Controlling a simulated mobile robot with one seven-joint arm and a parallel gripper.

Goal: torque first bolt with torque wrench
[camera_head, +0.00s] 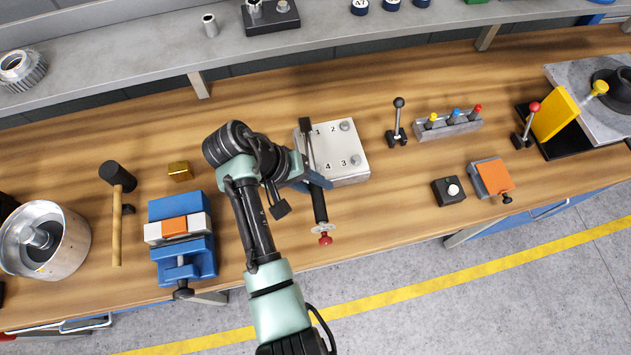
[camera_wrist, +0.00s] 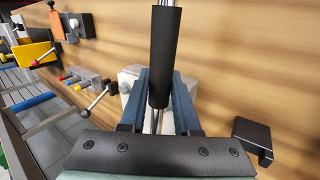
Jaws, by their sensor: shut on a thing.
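The torque wrench (camera_head: 319,206) is a long dark tool with a black grip, a scale disc and a red knob at its near end. My gripper (camera_head: 313,181) is shut on it. In the wrist view the blue fingers of my gripper (camera_wrist: 161,90) stand on both sides of the black grip (camera_wrist: 166,40). The wrench's black head (camera_head: 306,125) lies over the upper left corner of the pale block (camera_head: 348,177), beside the number 1. Bolts show beside 2 (camera_head: 345,125) and 3 (camera_head: 356,160). The bolt at 1 is hidden; I cannot tell whether the head touches it.
A blue vise (camera_head: 182,250), a hammer (camera_head: 117,200) and a metal pot (camera_head: 70,238) stand left. A lever (camera_head: 397,125) and a rack of coloured-tipped tools (camera_head: 450,126) stand right. A grey shelf (camera_head: 130,55) runs behind.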

